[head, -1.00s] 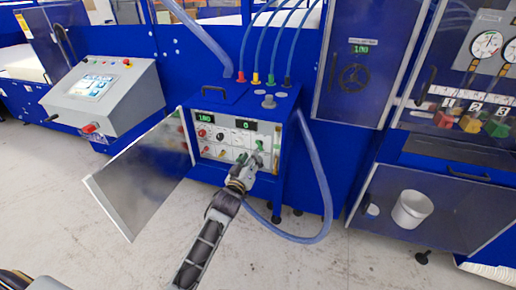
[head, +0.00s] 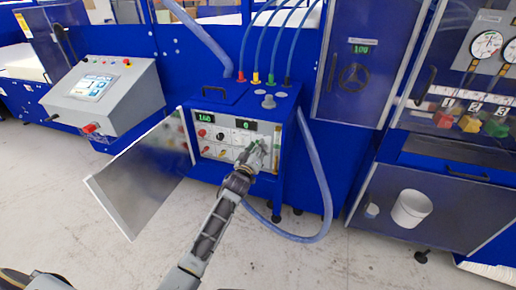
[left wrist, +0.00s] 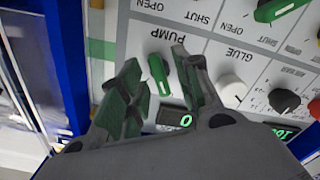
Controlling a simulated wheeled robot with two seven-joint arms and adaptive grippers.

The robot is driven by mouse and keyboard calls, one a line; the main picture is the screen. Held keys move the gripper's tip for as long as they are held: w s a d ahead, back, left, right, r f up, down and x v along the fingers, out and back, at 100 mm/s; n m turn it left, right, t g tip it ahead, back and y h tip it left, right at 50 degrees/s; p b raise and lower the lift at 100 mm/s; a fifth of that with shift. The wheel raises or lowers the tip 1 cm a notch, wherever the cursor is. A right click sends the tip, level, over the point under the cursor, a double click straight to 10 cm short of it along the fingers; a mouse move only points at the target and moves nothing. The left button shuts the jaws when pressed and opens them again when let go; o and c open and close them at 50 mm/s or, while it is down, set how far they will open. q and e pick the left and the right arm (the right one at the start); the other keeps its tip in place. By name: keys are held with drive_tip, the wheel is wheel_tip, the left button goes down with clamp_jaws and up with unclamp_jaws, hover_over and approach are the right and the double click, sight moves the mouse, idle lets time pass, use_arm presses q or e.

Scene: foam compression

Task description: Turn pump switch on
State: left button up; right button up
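The pump switch is a small green lever (left wrist: 158,74) under the word PUMP on a white control panel (head: 212,146), seen large in the left wrist view. My left gripper (left wrist: 155,62) is open, with its two green-padded fingers on either side of the lever. I cannot tell whether a finger touches it. In the head view my left gripper (head: 251,154) is at the lower right of the panel and hides the switch. My right gripper is not in view.
The panel sits in a blue cabinet (head: 288,112) whose door (head: 142,180) stands open on the left. A green number display (left wrist: 174,119) reads 0. A white GLUE knob (left wrist: 232,90) is beside the right finger. A blue hose (head: 318,175) hangs at the right.

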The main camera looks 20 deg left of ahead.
use_arm(q)
drive_tip(key=shift+w, duration=0.25)
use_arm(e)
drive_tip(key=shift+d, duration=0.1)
use_arm(q)
clamp_jaws()
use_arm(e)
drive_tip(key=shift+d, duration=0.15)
use_arm(q)
drive_tip(key=shift+m, duration=0.3)
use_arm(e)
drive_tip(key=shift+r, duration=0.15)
use_arm(q)
drive_tip(key=shift+m+p, duration=0.95)
drive_tip(key=shift+m, duration=4.75)
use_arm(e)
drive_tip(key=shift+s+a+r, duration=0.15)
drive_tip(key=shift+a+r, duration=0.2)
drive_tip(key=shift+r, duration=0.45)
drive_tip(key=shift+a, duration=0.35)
